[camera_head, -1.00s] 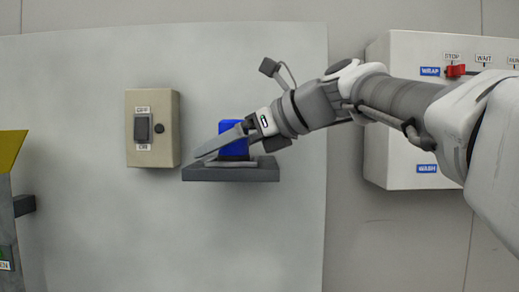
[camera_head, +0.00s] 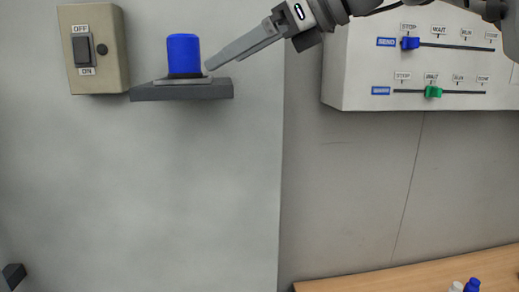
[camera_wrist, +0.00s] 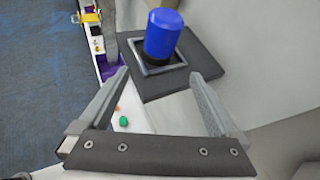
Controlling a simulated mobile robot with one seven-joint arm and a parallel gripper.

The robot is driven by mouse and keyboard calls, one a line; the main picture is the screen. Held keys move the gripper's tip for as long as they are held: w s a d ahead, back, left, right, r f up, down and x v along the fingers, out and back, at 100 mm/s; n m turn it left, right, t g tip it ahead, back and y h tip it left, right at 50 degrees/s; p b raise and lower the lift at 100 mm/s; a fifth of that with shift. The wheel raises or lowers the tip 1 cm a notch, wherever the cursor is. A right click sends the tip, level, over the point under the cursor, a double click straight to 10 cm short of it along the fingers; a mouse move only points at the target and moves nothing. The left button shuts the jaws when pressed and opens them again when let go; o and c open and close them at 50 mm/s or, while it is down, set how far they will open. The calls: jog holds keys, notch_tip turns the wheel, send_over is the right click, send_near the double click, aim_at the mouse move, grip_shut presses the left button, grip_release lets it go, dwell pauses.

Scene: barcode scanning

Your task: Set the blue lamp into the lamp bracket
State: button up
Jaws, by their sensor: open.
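The blue lamp (camera_head: 184,54) stands upright on the dark lamp bracket (camera_head: 180,91), which juts from the wall panel. In the wrist view the lamp (camera_wrist: 162,36) has its black base inside the raised square frame on the bracket (camera_wrist: 205,63). My gripper (camera_head: 212,64) is to the right of the lamp in the head view, its fingers pointing at the lamp's lower part. In the wrist view my gripper (camera_wrist: 158,78) is open and empty, with the lamp beyond the fingertips and apart from them.
A beige switch box (camera_head: 93,48) is on the panel left of the bracket. A white box with sliders (camera_head: 440,70) hangs at the right. A wooden table (camera_head: 420,276) with a blue-topped item (camera_head: 472,285) is at the lower right. The wall below the bracket is clear.

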jog(key=s+d+f+n+h, duration=0.3)
jog(key=f+n, duration=0.4)
jog(key=f, duration=0.4)
jog(key=s+d+f+n+h, duration=0.4)
jog(key=s+d+f+n, duration=0.2)
jog(key=f, duration=0.6)
jog(key=s+d+f+n+h, duration=0.4)
jog(key=s+f+n, duration=0.2)
jog(key=f+n, duration=0.3)
notch_tip(320, 180, down, 3)
jog(key=shift+s+d+f+g, duration=0.2)
jog(key=shift+s+g, duration=0.1)
notch_tip(320, 180, down, 4)
jog(key=b, duration=0.4)
jog(key=shift+f, duration=0.25)
jog(key=shift+a, duration=0.1)
